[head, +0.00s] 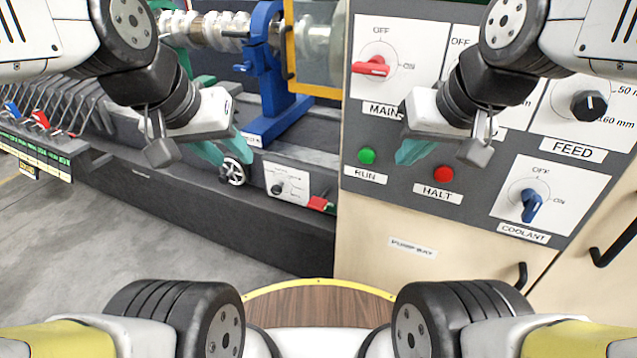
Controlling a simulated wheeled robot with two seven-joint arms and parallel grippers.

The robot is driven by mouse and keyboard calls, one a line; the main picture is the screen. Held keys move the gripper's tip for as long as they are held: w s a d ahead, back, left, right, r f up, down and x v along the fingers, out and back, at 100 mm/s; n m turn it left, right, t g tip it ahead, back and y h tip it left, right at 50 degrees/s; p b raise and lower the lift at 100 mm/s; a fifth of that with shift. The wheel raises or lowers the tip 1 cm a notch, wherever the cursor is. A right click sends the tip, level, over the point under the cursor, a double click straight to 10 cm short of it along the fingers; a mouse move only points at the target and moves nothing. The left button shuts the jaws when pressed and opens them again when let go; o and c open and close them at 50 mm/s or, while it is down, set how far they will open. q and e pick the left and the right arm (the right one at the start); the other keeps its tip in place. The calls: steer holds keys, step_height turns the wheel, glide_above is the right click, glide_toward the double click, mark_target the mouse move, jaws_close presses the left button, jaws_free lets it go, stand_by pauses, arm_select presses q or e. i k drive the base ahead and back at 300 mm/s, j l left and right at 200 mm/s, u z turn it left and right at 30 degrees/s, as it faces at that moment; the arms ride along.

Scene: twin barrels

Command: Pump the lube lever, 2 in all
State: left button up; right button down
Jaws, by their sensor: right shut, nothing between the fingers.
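No lever in view has a readable lube label, so I cannot tell which one is the lube lever. A small red handle (320,203) sits beside a white dial plate (287,184) on the machine's front. My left gripper (226,151), with teal fingertips, is above a small handwheel (233,172), left of that plate. Its fingertips look apart, with nothing seen between them. My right gripper (412,152) is shut and empty in front of the control panel, between the green RUN button (367,156) and the red HALT button (443,174).
The control panel also carries a red MAIN switch (372,67), a black FEED knob (589,104) and a blue COOLANT switch (531,205). A plate reading PUMP BAY (412,248) is on the cabinet below. Several levers (40,119) stand at far left. Open floor (120,240) lies at lower left.

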mark_target(318, 204)
steer(key=z, duration=2.45)
steer(key=k+j, duration=1.1)
steer(key=k, duration=0.2)
steer(key=i+j, duration=0.15)
steer(key=j, duration=0.15)
steer(key=i+j, duration=0.15)
steer(key=j, duration=0.15)
